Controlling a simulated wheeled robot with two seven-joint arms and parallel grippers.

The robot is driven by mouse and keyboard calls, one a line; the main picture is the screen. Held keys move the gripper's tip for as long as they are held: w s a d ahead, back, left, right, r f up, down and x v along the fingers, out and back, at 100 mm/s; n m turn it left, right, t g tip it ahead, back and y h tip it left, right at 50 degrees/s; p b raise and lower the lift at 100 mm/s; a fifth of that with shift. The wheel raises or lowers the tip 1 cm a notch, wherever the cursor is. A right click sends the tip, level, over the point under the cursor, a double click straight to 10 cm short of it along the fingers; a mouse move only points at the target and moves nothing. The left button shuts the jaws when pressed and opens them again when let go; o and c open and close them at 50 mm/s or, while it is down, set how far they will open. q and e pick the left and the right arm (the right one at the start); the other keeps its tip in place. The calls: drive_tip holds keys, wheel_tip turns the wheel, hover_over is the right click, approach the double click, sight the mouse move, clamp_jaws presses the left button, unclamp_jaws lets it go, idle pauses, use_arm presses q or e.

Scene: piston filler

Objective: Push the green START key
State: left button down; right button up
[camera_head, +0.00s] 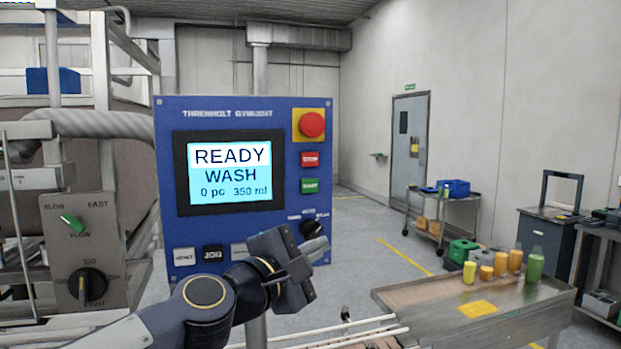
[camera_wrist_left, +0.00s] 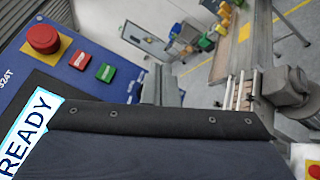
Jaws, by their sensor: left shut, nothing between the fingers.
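The green START key (camera_head: 310,186) is on the right side of a blue control panel (camera_head: 235,118), just under the red STOP key (camera_head: 310,160). The green key also shows in the left wrist view (camera_wrist_left: 105,72), at upper left. My left gripper (camera_head: 315,247) is shut and empty, below the green key in the head view and apart from it. It partly covers the panel's lower right corner. The panel screen (camera_head: 231,172) reads READY, WASH, 0 pc, 350 ml. My right gripper is in neither view.
A red emergency button (camera_head: 311,124) on a yellow plate sits above the keys. A black selector knob (camera_head: 311,229) is below them, close to my gripper. White and dark keys (camera_head: 212,253) line the bottom. A table (camera_head: 420,300) with several bottles stands right.

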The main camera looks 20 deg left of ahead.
sight(311, 192)
use_arm(q)
drive_tip(key=w+r+n+t+y+p, duration=0.1)
drive_tip(key=w+r+n+y, duration=0.1)
drive_tip(key=w+r+n, duration=0.2)
wheel_tip(311, 192, up, 2)
drive_tip(key=n, duration=0.3)
drive_tip(key=shift+w+d+r+t+y, duration=0.2)
drive_tip(key=shift+w+d+t+y, duration=0.1)
drive_tip(key=shift+d+t, duration=0.1)
drive_tip(key=shift+a, duration=0.15)
drive_tip(key=shift+w+a+b, duration=0.2)
drive_tip(key=shift+w+a, duration=0.6)
drive_tip(key=shift+w, duration=0.4)
drive_tip(key=shift+w+a+b, duration=0.15)
drive_tip(key=shift+w+a, duration=0.65)
drive_tip(key=shift+w, duration=0.4)
drive_tip(key=shift+w+a+b, duration=0.2)
drive_tip(key=shift+w+a, duration=0.6)
drive_tip(key=shift+w, duration=0.4)
drive_tip(key=shift+w+a, duration=0.25)
drive_tip(key=shift+w, duration=0.1)
drive_tip(key=shift+w+a, duration=0.25)
drive_tip(key=shift+w, duration=0.05)
drive_tip(key=shift+s+d, duration=0.1)
drive_tip(key=shift+s, duration=0.05)
drive_tip(key=shift+s+d, duration=0.4)
drive_tip(key=shift+s, duration=0.15)
